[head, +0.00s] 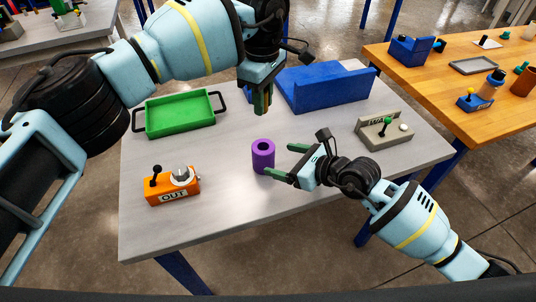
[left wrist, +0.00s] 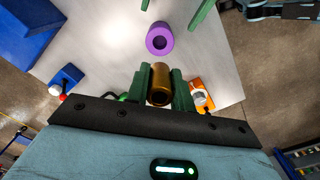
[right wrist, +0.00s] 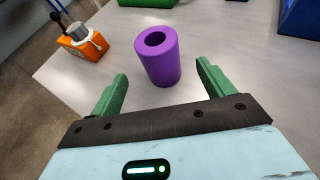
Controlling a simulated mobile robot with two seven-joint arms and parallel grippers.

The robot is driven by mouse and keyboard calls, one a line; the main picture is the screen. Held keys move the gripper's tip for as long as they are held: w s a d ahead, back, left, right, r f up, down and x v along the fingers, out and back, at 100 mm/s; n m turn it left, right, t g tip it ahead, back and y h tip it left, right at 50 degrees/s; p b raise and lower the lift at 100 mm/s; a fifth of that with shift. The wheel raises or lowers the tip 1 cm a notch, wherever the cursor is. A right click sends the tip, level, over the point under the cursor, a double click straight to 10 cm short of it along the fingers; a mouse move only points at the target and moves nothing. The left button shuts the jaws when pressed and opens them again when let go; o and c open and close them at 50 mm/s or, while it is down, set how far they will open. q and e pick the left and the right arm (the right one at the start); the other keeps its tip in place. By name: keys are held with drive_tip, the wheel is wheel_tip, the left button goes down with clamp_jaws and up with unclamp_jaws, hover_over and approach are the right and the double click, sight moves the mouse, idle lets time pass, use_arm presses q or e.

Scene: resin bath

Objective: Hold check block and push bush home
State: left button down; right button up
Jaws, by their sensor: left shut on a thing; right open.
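The check block, a purple upright cylinder with a hole in its top (head: 263,156), stands on the grey table. It also shows in the left wrist view (left wrist: 159,38) and right wrist view (right wrist: 158,55). My right gripper (head: 283,163) is open, its fingertips just short of the block on either side, not touching it. My left gripper (head: 263,104) is shut on the bush, a brass hollow cylinder (left wrist: 160,84), held above the table behind the block. In the head view the fingers mostly hide the bush.
An orange box marked OUT (head: 173,187) stands at front left of the grey table (head: 225,205). A green tray (head: 180,114) is at back left, a blue fixture (head: 326,88) at the back and a grey switch box (head: 384,130) at right. A wooden table (head: 436,59) stands beyond.

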sight(272, 156)
drive_tip(key=x, duration=0.7)
drive_tip(key=shift+w+a, duration=0.15)
drive_tip(key=shift+w, duration=0.05)
drive_tip(key=c, duration=1.1)
drive_tip(key=o, duration=1)
drive_tip(key=shift+c, duration=0.2)
drive_tip(key=c, duration=0.7)
drive_tip(key=shift+c, duration=0.2)
